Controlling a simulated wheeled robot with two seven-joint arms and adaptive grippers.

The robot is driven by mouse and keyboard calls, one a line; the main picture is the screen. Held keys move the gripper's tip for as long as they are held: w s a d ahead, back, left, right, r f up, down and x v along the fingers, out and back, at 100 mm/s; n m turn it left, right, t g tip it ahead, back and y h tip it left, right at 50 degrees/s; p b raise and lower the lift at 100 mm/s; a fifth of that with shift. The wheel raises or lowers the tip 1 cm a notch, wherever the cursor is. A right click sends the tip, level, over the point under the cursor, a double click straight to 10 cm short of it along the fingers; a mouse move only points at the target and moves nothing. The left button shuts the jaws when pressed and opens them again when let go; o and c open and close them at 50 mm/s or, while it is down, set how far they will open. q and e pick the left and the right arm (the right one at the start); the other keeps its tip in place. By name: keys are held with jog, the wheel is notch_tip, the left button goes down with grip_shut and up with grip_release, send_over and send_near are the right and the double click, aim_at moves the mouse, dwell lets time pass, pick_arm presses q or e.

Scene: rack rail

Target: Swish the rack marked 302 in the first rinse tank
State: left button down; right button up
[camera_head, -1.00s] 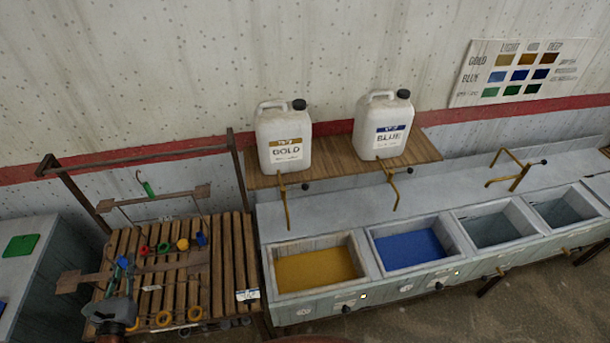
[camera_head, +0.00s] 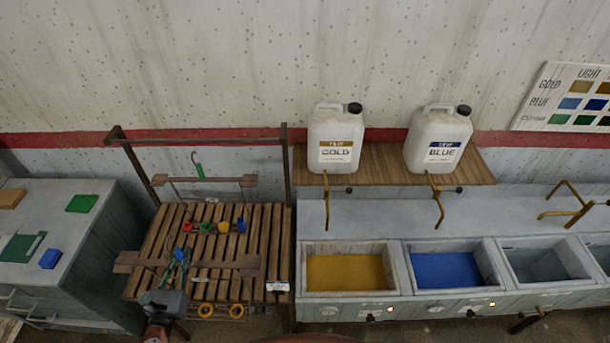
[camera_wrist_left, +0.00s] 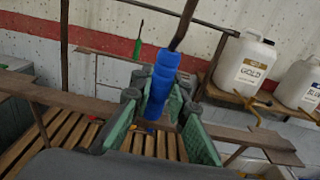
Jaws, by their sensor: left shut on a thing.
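My left gripper (camera_head: 174,268) is over the slatted stand at the left of the head view. It is shut on the blue handle (camera_wrist_left: 162,72) of a rack, which stands between its green fingers in the left wrist view. The rack's brown crossbar (camera_head: 225,263) spans the slats, with yellow rings (camera_head: 206,310) below it. I cannot read a number on it. A second rack with a green handle (camera_head: 199,171) is at the back of the stand. The third tank (camera_head: 538,263), with clear greyish liquid, is right of the blue one. My right gripper is out of view.
A gold tank (camera_head: 346,272) and a blue tank (camera_head: 446,270) lie between the stand and the third tank. Brown taps (camera_head: 438,205) overhang the tanks. Gold and blue jugs (camera_head: 336,140) stand on a shelf. A grey cabinet (camera_head: 100,235) is at left.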

pick_arm(q)
jog(key=s+d, duration=0.7)
jog(key=s, duration=0.3)
jog(key=shift+s, duration=0.35)
dwell(0.5)
jog(key=shift+d+b, duration=0.1)
jog(key=shift+b, duration=0.2)
